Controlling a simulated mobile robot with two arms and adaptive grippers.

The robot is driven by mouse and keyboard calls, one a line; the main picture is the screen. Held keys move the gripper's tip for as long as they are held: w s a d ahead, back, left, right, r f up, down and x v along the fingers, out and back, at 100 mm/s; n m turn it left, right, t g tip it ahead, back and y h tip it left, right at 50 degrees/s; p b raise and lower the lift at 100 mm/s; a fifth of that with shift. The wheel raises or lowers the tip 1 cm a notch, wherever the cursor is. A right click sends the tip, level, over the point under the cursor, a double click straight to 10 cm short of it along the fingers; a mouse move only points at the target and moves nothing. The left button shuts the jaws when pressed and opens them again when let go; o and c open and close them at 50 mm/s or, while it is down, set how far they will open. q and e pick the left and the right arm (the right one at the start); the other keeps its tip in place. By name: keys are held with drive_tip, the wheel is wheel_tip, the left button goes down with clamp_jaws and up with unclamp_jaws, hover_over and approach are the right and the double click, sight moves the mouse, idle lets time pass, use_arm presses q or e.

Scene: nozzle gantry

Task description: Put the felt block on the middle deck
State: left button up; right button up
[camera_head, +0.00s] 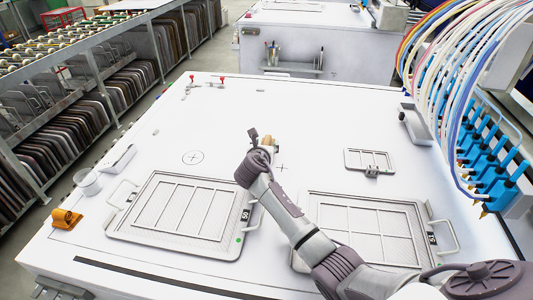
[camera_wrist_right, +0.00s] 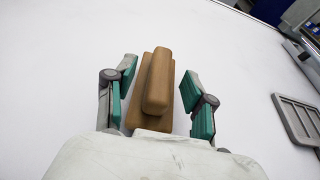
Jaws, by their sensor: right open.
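The felt block, a brown block with a rounded wooden grip on a flat base, is in the right wrist view (camera_wrist_right: 157,80). In the head view it shows only in part (camera_head: 269,141), behind my right gripper (camera_head: 261,143). My right gripper is open, and its green-padded fingers (camera_wrist_right: 158,90) stand on either side of the block, with a clear gap on the right. The block is on the white table top (camera_head: 225,120). I cannot tell which surface is the middle deck. My left gripper is not in view.
Two framed mesh trays, one at left (camera_head: 186,212) and one at right (camera_head: 370,235), lie in front. A small framed plate (camera_head: 369,160) lies to the right. Blue nozzles (camera_head: 490,165) with hoses hang at the right edge. The table's back middle is clear.

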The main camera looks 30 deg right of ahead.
clamp_jaws()
idle(0.3)
